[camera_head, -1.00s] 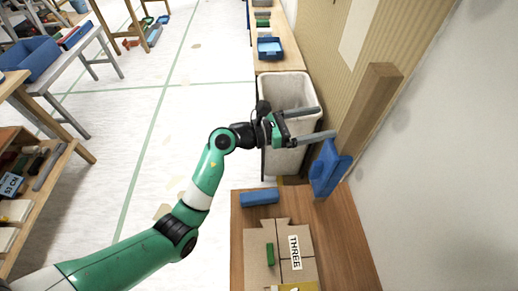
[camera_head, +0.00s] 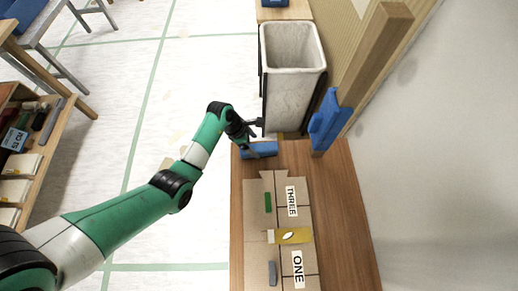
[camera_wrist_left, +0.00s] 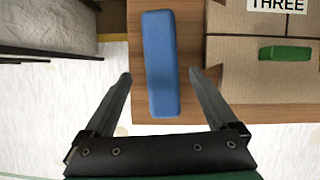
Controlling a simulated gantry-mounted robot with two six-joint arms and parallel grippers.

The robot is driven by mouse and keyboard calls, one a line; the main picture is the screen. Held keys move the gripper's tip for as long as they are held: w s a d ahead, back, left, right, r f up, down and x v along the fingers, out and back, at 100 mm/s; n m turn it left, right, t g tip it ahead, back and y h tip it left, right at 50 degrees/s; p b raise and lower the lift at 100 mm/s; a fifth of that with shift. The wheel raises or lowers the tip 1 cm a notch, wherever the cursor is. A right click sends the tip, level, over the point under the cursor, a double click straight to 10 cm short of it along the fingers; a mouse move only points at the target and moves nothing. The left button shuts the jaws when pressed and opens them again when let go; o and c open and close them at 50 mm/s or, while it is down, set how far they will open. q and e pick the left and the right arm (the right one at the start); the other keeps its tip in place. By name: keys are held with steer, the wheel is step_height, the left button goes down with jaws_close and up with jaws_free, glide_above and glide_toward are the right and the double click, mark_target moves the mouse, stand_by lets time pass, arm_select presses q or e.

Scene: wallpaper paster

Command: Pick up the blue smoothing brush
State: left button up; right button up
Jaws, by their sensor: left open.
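The blue smoothing brush (camera_head: 266,150), a plain blue bar, lies on the wooden table near its far left corner. It also shows in the left wrist view (camera_wrist_left: 160,62), lengthwise between the two finger lines. My left gripper (camera_head: 250,144) is above the brush's left part in the head view, partly covering it. In the left wrist view my left gripper (camera_wrist_left: 160,74) is open, one finger on each side of the brush, with visible gaps and no clear contact. My right gripper is not in view.
Cardboard (camera_head: 258,222) with "THREE" and "ONE" labels lies nearer, bearing a green block (camera_head: 267,202), a yellow item (camera_head: 293,235) and a grey one (camera_head: 272,273). A grey bin (camera_head: 292,95) stands beyond the table. A blue piece (camera_head: 328,122) is by the wooden post at right.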

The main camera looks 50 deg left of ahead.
mark_target(257, 148)
arm_select(q)
steer(key=b+x, duration=0.4)
steer(key=x, duration=0.1)
steer(key=shift+s+d+f+b, duration=0.1)
steer(key=shift+d+f+b, duration=0.1)
steer(key=shift+b, duration=0.1)
steer(key=shift+r, duration=0.2)
jaws_close()
